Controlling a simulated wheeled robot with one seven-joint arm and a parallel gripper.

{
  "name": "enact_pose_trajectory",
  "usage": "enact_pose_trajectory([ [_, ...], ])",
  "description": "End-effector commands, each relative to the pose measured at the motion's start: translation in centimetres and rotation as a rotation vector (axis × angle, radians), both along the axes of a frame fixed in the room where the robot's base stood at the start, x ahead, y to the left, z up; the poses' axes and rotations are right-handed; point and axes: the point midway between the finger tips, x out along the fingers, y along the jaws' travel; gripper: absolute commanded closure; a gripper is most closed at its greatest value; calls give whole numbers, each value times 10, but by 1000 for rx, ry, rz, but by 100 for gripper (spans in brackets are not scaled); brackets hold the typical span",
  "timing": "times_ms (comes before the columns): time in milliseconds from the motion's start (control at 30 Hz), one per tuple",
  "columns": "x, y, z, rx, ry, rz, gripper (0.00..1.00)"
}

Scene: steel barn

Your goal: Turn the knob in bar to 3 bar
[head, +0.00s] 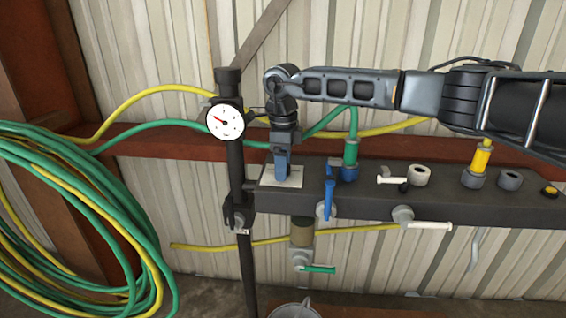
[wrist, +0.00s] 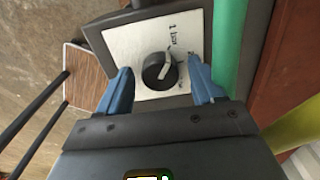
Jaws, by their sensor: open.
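The knob (wrist: 154,76) is round and dark with a pale pointer bar, on a white plate (wrist: 125,45) in the wrist view. The pointer slants toward the upper right of that view. Handwriting beside it includes "1 bar"; the other marks are too small to read. My gripper (wrist: 161,68) is open, its blue fingers on either side of the knob, with gaps visible. In the head view my gripper (head: 282,170) points down over the white plate (head: 268,195) and hides the knob. A round white gauge (head: 226,121) has a red needle pointing upper left; its numbers are unreadable.
The dark manifold bar (head: 400,207) carries a blue lever valve (head: 328,197), a white-handled valve (head: 428,225), and green and yellow fittings to the right of my gripper. A dark post (head: 237,180) stands close left. Coiled hoses (head: 85,210) hang at far left.

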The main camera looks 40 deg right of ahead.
Motion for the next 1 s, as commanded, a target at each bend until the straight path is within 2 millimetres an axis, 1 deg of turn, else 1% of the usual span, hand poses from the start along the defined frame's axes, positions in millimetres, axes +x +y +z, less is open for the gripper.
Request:
enact_pose_trajectory([
  [267, 0, 0, -1, -1, -1, 0, 34],
  [833, 0, 0, -1, -1, 1, 0, 88],
  [1000, 0, 0, 0, -1, 1, -7, 89],
])
